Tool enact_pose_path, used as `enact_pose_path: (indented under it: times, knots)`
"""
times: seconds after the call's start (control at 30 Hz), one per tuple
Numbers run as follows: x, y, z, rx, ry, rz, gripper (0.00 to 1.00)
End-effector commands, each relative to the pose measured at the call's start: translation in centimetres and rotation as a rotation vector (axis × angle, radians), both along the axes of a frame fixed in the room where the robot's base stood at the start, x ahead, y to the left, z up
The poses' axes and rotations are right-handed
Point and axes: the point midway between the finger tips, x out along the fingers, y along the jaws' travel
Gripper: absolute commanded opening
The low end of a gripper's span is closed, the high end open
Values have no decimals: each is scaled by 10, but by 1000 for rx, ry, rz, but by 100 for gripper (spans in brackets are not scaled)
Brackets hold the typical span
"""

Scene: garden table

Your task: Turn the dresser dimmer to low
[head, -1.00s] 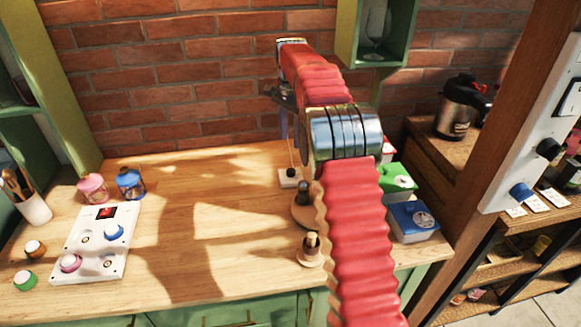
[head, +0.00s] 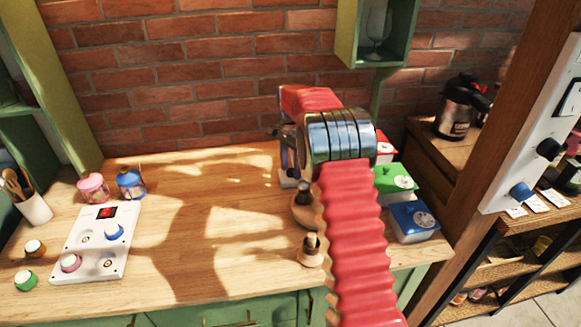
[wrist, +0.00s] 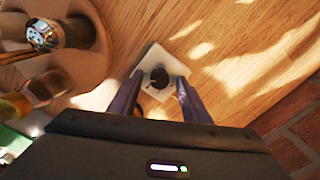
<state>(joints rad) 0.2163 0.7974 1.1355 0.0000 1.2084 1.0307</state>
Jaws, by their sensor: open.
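The dresser dimmer is a black round knob (wrist: 159,78) on a small white plate (wrist: 153,59), flat on the wooden top. In the head view a sliver of the plate (head: 288,182) shows below my gripper (head: 289,164), and the knob is hidden. In the wrist view my gripper (wrist: 160,88) is open, with one purple finger on each side of the knob. I cannot tell whether the fingers touch it or are still above it. The knob's setting is too small to read.
Wooden pieces (head: 311,250) stand in front of my gripper. Green (head: 394,180) and blue (head: 413,221) boxes are right of my arm. A white panel with knobs (head: 95,246) lies at left, near lanterns (head: 130,184). The middle of the wooden top (head: 215,225) is clear.

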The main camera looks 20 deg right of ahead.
Motion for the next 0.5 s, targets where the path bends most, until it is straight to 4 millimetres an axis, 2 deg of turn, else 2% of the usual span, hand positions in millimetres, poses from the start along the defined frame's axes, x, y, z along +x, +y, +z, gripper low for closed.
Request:
enact_pose_path:
  times: [0.23,0.5]
  knots:
    - [0,0,-1,0,0,0,43]
    - [0,0,0,0,0,-1,24]
